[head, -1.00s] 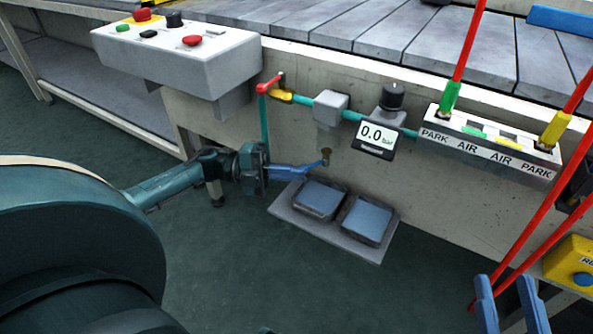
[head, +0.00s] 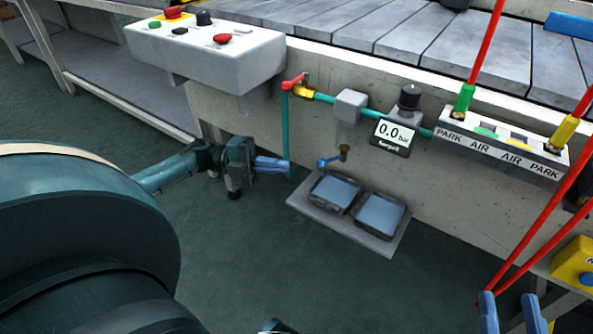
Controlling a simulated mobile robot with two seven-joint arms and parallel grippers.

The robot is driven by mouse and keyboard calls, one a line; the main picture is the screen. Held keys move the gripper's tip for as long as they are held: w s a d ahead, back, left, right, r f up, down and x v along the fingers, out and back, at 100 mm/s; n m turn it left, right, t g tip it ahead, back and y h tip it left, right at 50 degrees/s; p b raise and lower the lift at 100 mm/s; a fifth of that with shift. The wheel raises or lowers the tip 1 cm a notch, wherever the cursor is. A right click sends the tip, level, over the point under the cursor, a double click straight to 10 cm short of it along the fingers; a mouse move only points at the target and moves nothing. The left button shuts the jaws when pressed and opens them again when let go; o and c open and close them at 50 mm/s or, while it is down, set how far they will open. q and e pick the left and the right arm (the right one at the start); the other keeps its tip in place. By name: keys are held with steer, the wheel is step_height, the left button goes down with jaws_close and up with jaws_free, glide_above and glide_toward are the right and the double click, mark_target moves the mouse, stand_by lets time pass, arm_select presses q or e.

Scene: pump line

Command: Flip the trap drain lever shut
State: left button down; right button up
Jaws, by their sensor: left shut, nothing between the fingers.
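The trap drain lever (head: 329,161) is a short blue handle on a small brass valve (head: 344,150) below the grey trap block (head: 350,106). The handle points left and slightly down, roughly sideways. My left gripper (head: 288,165) has its blue fingers shut and empty. Its tips point right toward the lever, with a clear gap between them. It is beside the lower end of the teal hose. My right gripper (head: 510,308) shows only its two blue fingers at the bottom right edge. They are spread apart with nothing between them, far from the lever.
Two blue foot pedals (head: 380,214) sit on a grey plate below the lever. A teal hose (head: 285,130) hangs from the red-handled valve (head: 293,82). A gauge reads 0.0 (head: 393,134). A control box (head: 205,55) overhangs at upper left. Red rods cross the right side.

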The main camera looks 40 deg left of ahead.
arm_select(q)
steer(key=shift+s+a, duration=0.15)
steer(key=shift+a, duration=1)
steer(key=shift+f, duration=0.1)
